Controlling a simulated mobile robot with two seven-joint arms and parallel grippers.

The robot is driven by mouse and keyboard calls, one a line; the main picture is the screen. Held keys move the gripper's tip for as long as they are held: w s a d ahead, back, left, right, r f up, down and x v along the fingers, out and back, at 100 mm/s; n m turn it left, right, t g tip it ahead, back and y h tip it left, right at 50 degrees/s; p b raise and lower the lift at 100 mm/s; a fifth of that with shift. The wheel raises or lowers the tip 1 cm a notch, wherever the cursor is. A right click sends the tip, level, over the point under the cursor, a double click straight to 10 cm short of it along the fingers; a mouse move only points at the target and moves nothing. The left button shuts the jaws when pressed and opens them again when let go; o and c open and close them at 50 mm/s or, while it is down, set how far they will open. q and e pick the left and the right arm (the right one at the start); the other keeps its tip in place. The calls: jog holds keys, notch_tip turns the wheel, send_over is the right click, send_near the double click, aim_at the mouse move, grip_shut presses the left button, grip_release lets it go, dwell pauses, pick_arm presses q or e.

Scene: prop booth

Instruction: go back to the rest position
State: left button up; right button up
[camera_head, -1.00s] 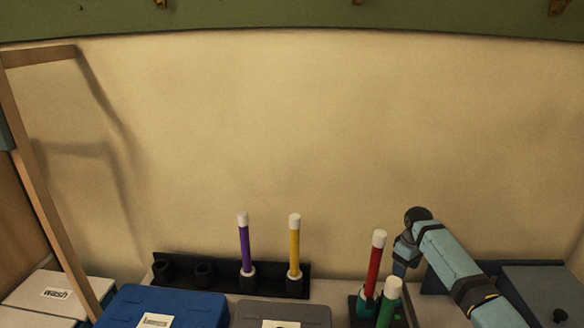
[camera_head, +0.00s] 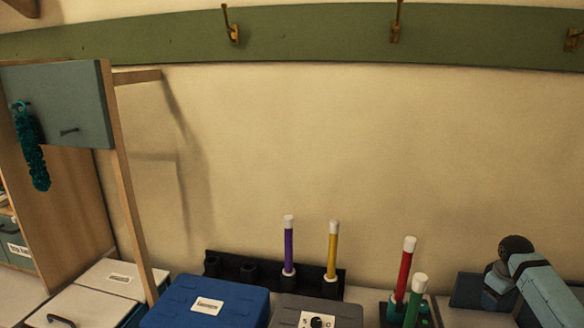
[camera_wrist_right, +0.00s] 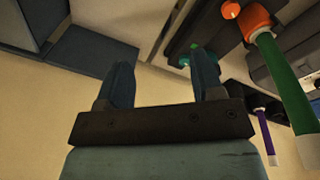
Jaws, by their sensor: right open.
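My right arm comes in from the right in the head view, with its right gripper (camera_head: 497,290) small and low beside the wands. The right wrist view shows this right gripper (camera_wrist_right: 163,70) open, its two blue fingers apart with nothing between them. A red wand (camera_head: 404,270) and a green wand (camera_head: 414,305) stand upright to its left, apart from it. The green wand (camera_wrist_right: 284,85) also shows at the right of the wrist view. My left gripper is not in view.
A purple wand (camera_head: 288,248) and a yellow wand (camera_head: 332,250) stand in a black rack (camera_head: 224,270) by the wall. A blue box (camera_head: 240,302) and a grey box (camera_head: 345,315) are in front. A wooden frame (camera_head: 133,215) stands at left. Hooks hang from a green rail (camera_head: 310,35).

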jog(key=s+d+r+t+h, duration=0.1)
jog(key=s+d+r, duration=0.2)
jog(key=d+r, duration=0.4)
jog(key=w+d+r+t+h, duration=0.2)
jog(key=w+r+t+h, duration=0.1)
jog(key=w+r+t, duration=1.1)
jog(key=s+a+f+g+y, duration=0.1)
jog(key=s+a+f+y, duration=0.1)
jog(key=s+a+f, duration=0.5)
jog(key=s+a+f+n+y, duration=0.1)
jog(key=s+a+f, duration=0.3)
jog(key=a+f, duration=0.65)
jog(key=s+a+f+g+y, duration=0.15)
jog(key=s+a+f, duration=0.4)
jog(key=f, duration=0.55)
jog(key=s+a+f+g+y, duration=0.1)
jog(key=s+a+f, duration=0.2)
jog(key=s+a, duration=0.4)
jog(key=s+a+f+m+y, duration=0.1)
jog(key=s+a+f, duration=0.2)
jog(key=s+a, duration=0.4)
jog(key=s+a+f+m+g+y, duration=0.1)
jog(key=s+a+f, duration=0.3)
jog(key=s, duration=1.1)
jog(key=a, duration=0.3)
jog(key=shift+s+g, duration=0.35)
jog(key=shift+y, duration=0.25)
